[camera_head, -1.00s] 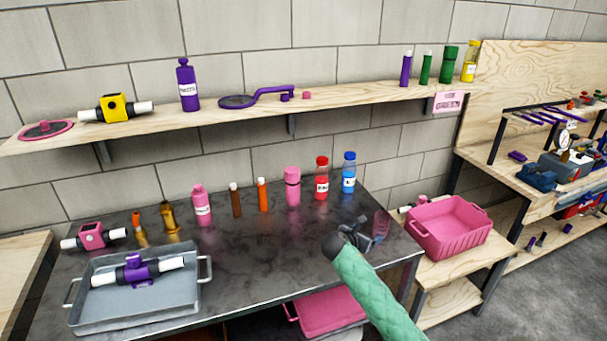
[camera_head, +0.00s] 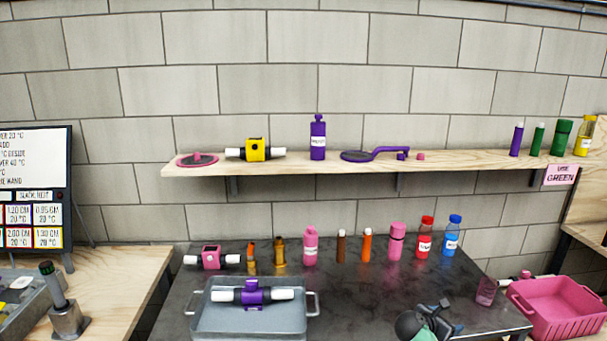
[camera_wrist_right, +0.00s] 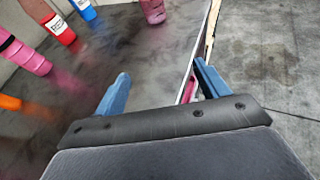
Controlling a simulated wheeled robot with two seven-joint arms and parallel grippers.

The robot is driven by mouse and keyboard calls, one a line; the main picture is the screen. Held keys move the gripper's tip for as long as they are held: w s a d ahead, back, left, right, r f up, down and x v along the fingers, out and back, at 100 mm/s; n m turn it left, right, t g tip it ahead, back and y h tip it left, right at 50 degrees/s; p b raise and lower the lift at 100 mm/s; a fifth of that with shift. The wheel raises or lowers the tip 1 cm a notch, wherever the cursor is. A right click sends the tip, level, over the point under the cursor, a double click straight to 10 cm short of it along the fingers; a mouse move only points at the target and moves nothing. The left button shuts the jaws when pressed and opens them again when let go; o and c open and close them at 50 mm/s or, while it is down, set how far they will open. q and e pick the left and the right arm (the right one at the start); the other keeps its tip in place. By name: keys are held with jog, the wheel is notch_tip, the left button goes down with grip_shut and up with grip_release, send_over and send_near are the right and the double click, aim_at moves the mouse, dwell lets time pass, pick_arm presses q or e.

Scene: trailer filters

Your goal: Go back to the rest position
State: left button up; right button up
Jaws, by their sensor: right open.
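My right gripper (camera_head: 442,318) is at the bottom of the head view, over the front right part of the dark table (camera_head: 360,310). In the right wrist view its two blue fingers (camera_wrist_right: 160,88) stand wide apart with nothing between them. They point over the table's right edge. My left gripper does not show in any view.
A pink crate (camera_head: 560,312) is at the right. A wooden shelf (camera_head: 300,164) runs above.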

jog(key=s+a+f+m+g+y, duration=0.1)
jog(key=s+a+f+m+y, duration=0.2)
jog(key=s+a+f+m, duration=0.5)
jog(key=s+a+f+m+g+y, duration=0.1)
jog(key=s+a+f+y, duration=0.15)
jog(key=s, duration=0.95)
jog(key=s+a+r+m+g+y, duration=0.15)
jog(key=s+a+m, duration=0.25)
jog(key=s, duration=0.4)
jog(key=s+a+r+m+y, duration=0.1)
jog(key=s+a+m+y, duration=0.3)
jog(key=s, duration=0.5)
jog(key=s+a+r+m+y, duration=0.1)
jog(key=s+a+m, duration=0.2)
jog(key=s+m, duration=0.35)
notch_tip(320, 180, down, 24)
jog(key=a+n+g, duration=0.1)
jog(key=n, duration=0.1)
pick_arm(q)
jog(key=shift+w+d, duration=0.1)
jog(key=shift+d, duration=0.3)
pick_arm(e)
jog(key=s+f, duration=0.3)
jog(key=f, duration=0.8)
jog(key=s+f, duration=0.4)
jog(key=f, duration=0.7)
jog(key=shift+s+a+f+g, duration=0.15)
jog(key=shift+a+g, duration=0.25)
jog(key=shift+g, duration=0.05)
